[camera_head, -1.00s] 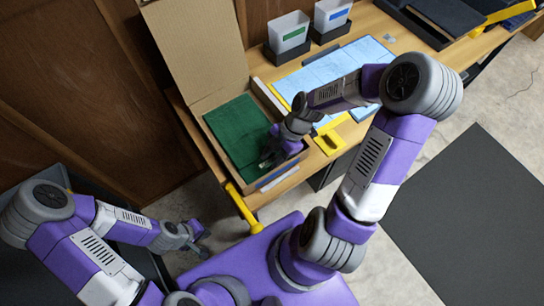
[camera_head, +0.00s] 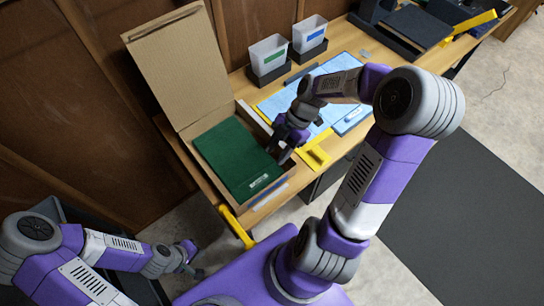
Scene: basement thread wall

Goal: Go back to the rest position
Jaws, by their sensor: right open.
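My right gripper (camera_head: 283,152) is over the right edge of the open cardboard box (camera_head: 165,65), with its fingers pointing down. It looks empty, and the arm partly hides its fingers. My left gripper (camera_head: 193,262) hangs low at the lower left, beside my purple base and away from the table. Its fingers are too small to tell whether they are open. A dark green folded cloth or book (camera_head: 238,160) with a small white label lies flat in the box, clear of the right gripper.
The wooden table (camera_head: 345,145) holds a light blue mat (camera_head: 345,68), a yellow tool (camera_head: 316,153) and two white bins (camera_head: 268,54) in black holders. Black trays (camera_head: 415,28) stand at the back right. A dark floor mat (camera_head: 460,205) lies right of my base.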

